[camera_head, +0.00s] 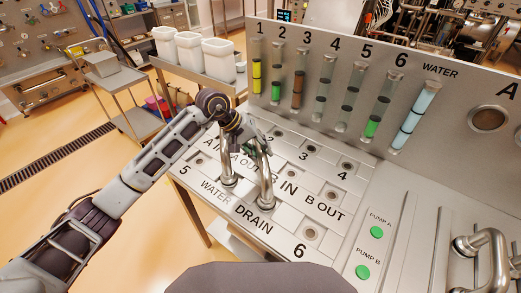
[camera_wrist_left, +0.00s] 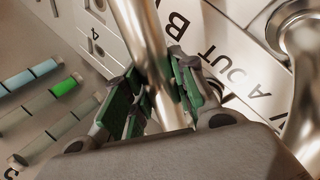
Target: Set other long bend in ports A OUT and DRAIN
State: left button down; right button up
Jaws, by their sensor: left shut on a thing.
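My left gripper (camera_head: 258,143) reaches over the port panel (camera_head: 285,236) from the left. It is shut on a shiny steel long bend (camera_head: 265,180). In the wrist view, the green-padded fingers (camera_wrist_left: 155,95) close around its tube (camera_wrist_left: 145,40). The held bend's lower end stands at the DRAIN label, upright or nearly so; I cannot tell whether it is fully seated. Its far end, towards A OUT, is hidden by my gripper. A second steel bend (camera_head: 228,165) stands just left of it, near WATER. My right gripper is out of view.
Tubes of coloured powder, numbered, and a WATER tube (camera_head: 415,115) line the back panel. Green PUMP A (camera_head: 377,232) and PUMP B (camera_head: 363,272) buttons lie at the right, with more steel bends (camera_head: 490,250) beyond. White bins (camera_head: 218,60) stand at the back left.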

pick_arm(q)
jog(key=c, duration=1.1)
grip_release()
jog(key=shift+r, duration=0.1)
jog(key=shift+v, duration=5.95)
jog(key=shift+a, duration=0.1)
